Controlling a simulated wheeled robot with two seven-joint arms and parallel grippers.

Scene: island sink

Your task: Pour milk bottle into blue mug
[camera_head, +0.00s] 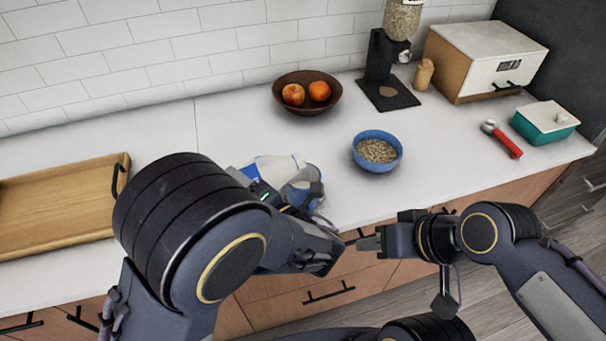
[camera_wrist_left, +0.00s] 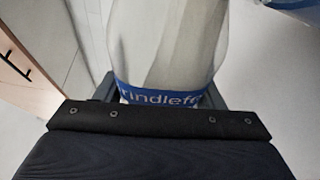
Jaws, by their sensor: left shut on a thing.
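The milk bottle (camera_head: 272,168), white with blue, shows behind my left arm in the head view, partly hidden by it and leaning over. In the left wrist view the bottle (camera_wrist_left: 172,45) is pale with a blue lettered label, between the fingers of my left gripper (camera_wrist_left: 158,97), which is shut on it. A blue object that looks like the mug (camera_head: 303,190) is beside the bottle, partly covered by my left arm. I cannot tell whether bottle and mug touch, or whether milk flows. My right gripper (camera_head: 367,242) is empty in front of the counter edge; its finger gap is unclear.
A blue bowl (camera_head: 377,151) of oats stands right of the bottle. A brown fruit bowl (camera_head: 307,92), a dispenser (camera_head: 386,60), a white-fronted box (camera_head: 487,60), a red-handled tool (camera_head: 502,139) and a teal container (camera_head: 544,123) stand farther off. A wooden tray (camera_head: 62,207) lies left.

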